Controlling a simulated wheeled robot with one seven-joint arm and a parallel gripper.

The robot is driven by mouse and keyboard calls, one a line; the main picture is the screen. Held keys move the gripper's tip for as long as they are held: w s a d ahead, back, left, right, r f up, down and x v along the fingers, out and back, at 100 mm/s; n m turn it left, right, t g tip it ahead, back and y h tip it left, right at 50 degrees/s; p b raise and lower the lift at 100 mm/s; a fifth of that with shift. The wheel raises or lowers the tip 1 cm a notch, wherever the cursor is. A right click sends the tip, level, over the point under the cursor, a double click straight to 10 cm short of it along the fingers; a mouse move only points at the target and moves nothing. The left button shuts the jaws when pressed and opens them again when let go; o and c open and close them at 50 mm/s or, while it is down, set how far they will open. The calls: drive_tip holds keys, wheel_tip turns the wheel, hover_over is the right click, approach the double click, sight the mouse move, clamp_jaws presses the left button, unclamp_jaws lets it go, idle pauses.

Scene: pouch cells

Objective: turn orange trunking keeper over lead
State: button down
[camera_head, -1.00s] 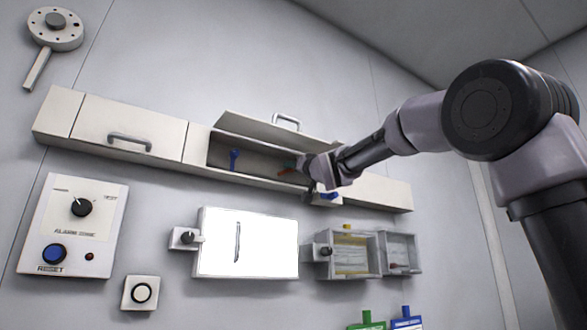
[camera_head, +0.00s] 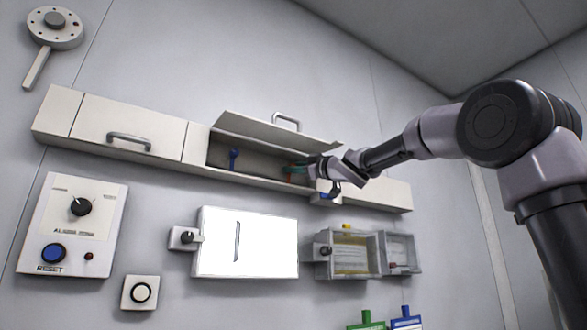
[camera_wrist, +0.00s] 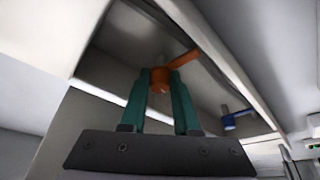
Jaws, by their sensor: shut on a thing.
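The orange keeper (camera_wrist: 161,79) shows in the wrist view inside the open trunking, a round hub with a flat arm pointing up and right. My gripper (camera_wrist: 163,80) has its green fingers shut on the hub. In the head view my gripper (camera_head: 293,169) reaches into the trunking (camera_head: 262,178) from the right, and the keeper is mostly hidden there. A blue keeper (camera_head: 233,158) stands upright further left in the trunking. A blue keeper also shows in the wrist view (camera_wrist: 238,118), at right. I cannot make out a lead.
The raised lid (camera_head: 270,130) with its handle hangs above the opening. A closed cover (camera_head: 130,132) with a handle is to the left. Below are a white lit panel (camera_head: 265,245) and a clear-fronted box (camera_head: 352,252). A blue part (camera_head: 326,196) sits under my wrist.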

drive_tip(key=shift+n+g, duration=0.4)
drive_tip(key=shift+n, duration=0.7)
drive_tip(key=c, duration=0.6)
unclamp_jaws()
drive_tip(key=shift+c, duration=0.2)
drive_tip(key=v, duration=1)
drive_tip(key=shift+s+d+f, duration=0.15)
drive_tip(key=shift+d, duration=0.2)
